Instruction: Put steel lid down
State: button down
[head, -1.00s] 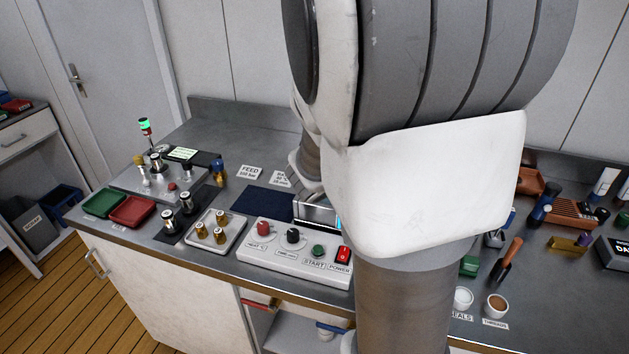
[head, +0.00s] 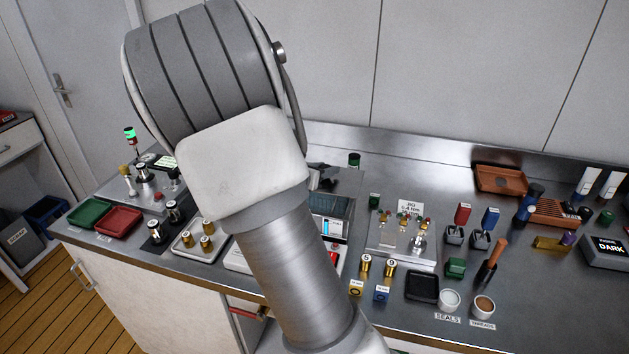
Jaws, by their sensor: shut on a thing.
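My forearm and elbow fill the left middle of the head view and hide my gripper and whatever it holds. Only a small dark piece shows past the right side of my arm, too little to make out fingers. I cannot pick out a steel lid for certain. Small steel-topped pieces stand in a dark holder (head: 160,231) at the left. A bright round steel piece (head: 418,243) sits at the right end of the grey jig plate (head: 385,246), beside small vials.
Red (head: 119,220) and green (head: 88,213) trays lie at the left. A black tray (head: 422,286), a SEALS cup (head: 449,299) and a THREADS cup (head: 482,306) stand near the front edge. A brown tray (head: 500,180) lies at the back.

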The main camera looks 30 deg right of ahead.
jog(key=shift+w+a+f, duration=0.2)
jog(key=shift+w+f, duration=0.45)
jog(key=shift+w, duration=0.3)
notch_tip(320, 180, down, 4)
jog(key=shift+r, duration=0.1)
jog(key=shift+b, duration=0.4)
jog(key=shift+f+b, duration=0.4)
jog(key=shift+f, duration=0.1)
jog(key=shift+f, duration=0.15)
jog(key=c, duration=0.5)
grip_release()
